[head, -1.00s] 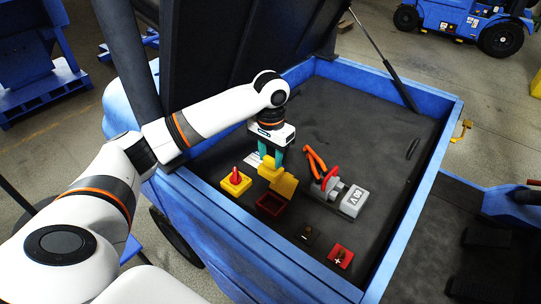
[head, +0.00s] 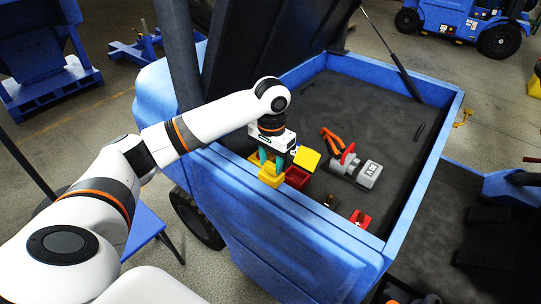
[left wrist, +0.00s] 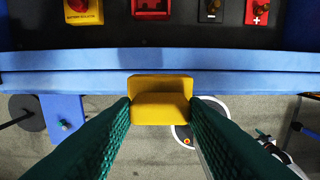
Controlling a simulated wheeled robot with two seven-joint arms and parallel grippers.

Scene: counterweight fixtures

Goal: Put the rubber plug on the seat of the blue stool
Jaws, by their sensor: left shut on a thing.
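My left gripper (head: 268,162) is shut on a yellow stepped block, which I take to be the rubber plug (head: 270,178). In the left wrist view the plug (left wrist: 160,108) sits between the two green fingers, seen against the blue wall and the floor. It is held above the near wall of the open blue compartment. A blue flat top on thin legs, which looks like the blue stool (head: 146,226), stands at the lower left, partly hidden by my arm. It also shows in the left wrist view (left wrist: 62,112). My right gripper is out of view.
The blue compartment wall (head: 330,222) lies below the plug. A dark raised lid stands behind.

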